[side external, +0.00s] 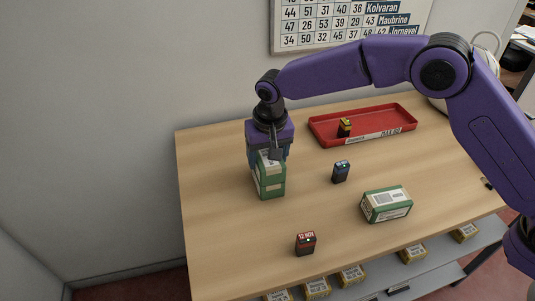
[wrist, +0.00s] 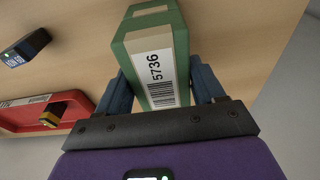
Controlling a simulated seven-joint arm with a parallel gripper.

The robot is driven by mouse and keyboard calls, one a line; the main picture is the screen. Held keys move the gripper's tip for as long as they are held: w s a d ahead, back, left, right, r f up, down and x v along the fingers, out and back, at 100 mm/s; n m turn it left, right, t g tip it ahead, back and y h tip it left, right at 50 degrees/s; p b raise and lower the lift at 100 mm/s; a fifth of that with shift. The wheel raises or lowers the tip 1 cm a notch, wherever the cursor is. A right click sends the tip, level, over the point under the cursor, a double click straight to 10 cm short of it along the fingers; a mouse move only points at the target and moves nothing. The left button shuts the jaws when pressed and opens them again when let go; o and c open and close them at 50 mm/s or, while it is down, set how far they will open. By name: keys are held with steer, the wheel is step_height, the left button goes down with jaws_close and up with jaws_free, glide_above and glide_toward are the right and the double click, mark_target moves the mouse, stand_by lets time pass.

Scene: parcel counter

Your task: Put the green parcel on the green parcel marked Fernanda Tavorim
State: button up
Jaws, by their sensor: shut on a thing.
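My gripper (side external: 268,153) points down at the left part of the table. It is shut on a green parcel (side external: 271,183) with white labels, which stands upright between the fingers. In the wrist view the held green parcel (wrist: 154,60) shows a label with a barcode and the number 5736. I cannot tell whether its bottom touches the table. A second green parcel (side external: 386,206) lies flat on the table to the right, apart from the held one. It has white labels on its top and front. Their print is too small to read, so no name shows.
A red tray (side external: 385,117) at the back holds a small yellow and black device (side external: 344,127). A dark blue device (side external: 341,172) stands mid-table, between the parcels. A red and black device (side external: 305,243) stands near the front. Several boxes sit on the shelf (side external: 380,281) below.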

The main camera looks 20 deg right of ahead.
steer(key=shift+f, duration=0.15)
steer(key=o, duration=1.3)
steer(key=r, duration=0.4)
steer(key=s+r, duration=0.1)
steer(key=r, duration=0.7)
steer(key=shift+s+r, duration=0.15)
steer(key=shift+s, duration=0.25)
